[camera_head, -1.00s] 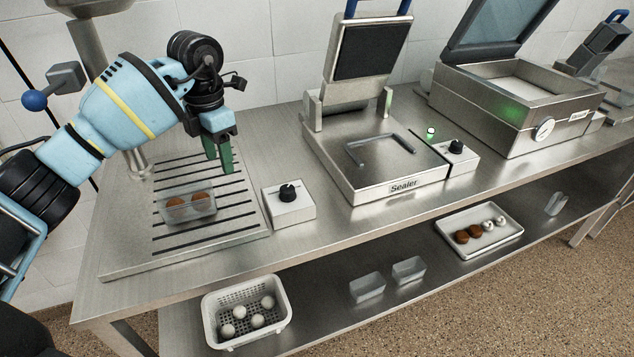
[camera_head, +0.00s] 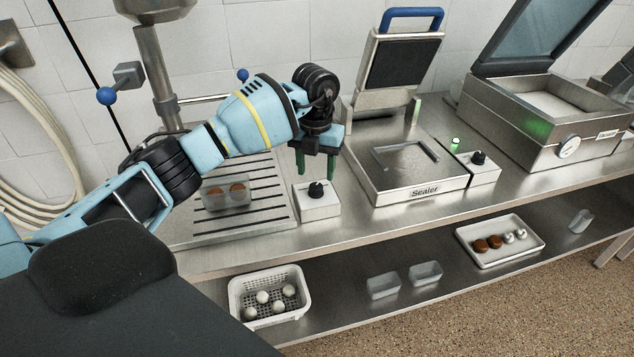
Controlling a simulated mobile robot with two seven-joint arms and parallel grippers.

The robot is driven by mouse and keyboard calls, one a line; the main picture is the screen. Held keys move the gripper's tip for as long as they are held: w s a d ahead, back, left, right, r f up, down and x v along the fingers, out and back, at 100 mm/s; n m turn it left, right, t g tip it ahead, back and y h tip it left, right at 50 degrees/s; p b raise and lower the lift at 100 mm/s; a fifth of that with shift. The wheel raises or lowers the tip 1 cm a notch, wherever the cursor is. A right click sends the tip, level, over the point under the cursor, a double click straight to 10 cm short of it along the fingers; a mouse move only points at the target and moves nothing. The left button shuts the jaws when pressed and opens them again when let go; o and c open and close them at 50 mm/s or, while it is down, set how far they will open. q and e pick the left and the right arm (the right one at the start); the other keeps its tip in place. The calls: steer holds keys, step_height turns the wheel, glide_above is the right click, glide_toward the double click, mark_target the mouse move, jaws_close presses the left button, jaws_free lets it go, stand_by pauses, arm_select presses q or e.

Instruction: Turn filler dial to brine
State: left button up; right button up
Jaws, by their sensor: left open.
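A black dial (camera_head: 316,189) sits on top of a small steel box (camera_head: 318,208), beside the slotted filler platform. Its markings are too small to read. My left gripper (camera_head: 315,164) has green fingers pointing down, open and spread apart. It is just above and behind the dial in the picture, with nothing between the fingers. I cannot tell whether a finger touches the box. A clear container (camera_head: 226,203) with two brown balls stands on the slotted platform (camera_head: 265,220). My right gripper is not in view.
The sealer (camera_head: 420,190) stands right of the dial box, with its own dial (camera_head: 478,157) and green light. A steel vacuum-type machine (camera_head: 530,125) is farther right. The lower shelf holds a white perforated basket (camera_head: 268,315), clear containers (camera_head: 383,287) and a white tray (camera_head: 500,262).

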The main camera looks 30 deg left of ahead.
mark_target(316, 185)
arm_select(q)
steer(key=shift+f, duration=2.45)
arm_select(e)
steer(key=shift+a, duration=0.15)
arm_select(q)
steer(key=c, duration=1)
steer(key=shift+o, duration=0.2)
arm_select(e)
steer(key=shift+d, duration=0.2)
